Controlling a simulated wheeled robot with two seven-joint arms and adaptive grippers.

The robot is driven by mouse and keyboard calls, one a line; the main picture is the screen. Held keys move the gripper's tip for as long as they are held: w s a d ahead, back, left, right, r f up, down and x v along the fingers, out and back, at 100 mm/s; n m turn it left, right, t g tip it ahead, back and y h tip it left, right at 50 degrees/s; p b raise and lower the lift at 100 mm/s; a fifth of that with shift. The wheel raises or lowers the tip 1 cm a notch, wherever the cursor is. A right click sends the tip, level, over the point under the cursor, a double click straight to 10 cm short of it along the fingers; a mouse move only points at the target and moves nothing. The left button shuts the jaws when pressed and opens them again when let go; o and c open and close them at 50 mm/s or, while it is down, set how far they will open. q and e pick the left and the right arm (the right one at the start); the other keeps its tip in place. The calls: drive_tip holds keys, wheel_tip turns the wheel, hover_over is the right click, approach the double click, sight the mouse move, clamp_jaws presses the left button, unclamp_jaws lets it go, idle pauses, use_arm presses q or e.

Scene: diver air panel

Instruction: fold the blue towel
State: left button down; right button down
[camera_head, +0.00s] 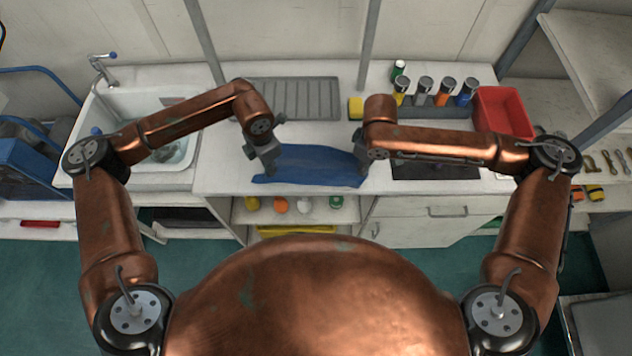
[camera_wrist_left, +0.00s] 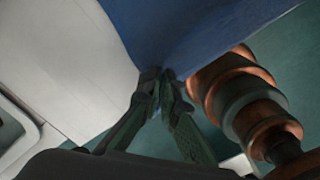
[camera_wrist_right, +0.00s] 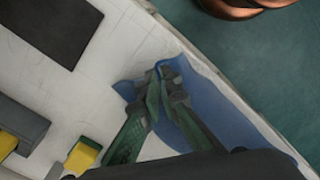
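The blue towel (camera_head: 308,164) lies along the front edge of the white counter, spread between my two grippers. My left gripper (camera_head: 270,172) is at its left end. In the left wrist view my left fingertips (camera_wrist_left: 160,75) are close together at the towel's edge, with the cloth (camera_wrist_left: 190,28) creased at the tips. My right gripper (camera_head: 361,168) is at its right end. In the right wrist view my right fingertips (camera_wrist_right: 165,75) are nearly together with blue cloth (camera_wrist_right: 215,105) gathered at them. The grippers hide the towel's end corners.
A sink (camera_head: 160,140) lies left and a ribbed drainboard (camera_head: 297,98) behind the towel. A yellow sponge (camera_head: 356,107), several cups with coloured items and a red bin (camera_head: 503,112) stand at the back right. A dark panel (camera_head: 435,168) is under my right arm. Open shelves are below the counter.

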use_arm(q)
drive_tip(key=shift+r, duration=0.2)
use_arm(e)
drive_tip(key=shift+r, duration=0.2)
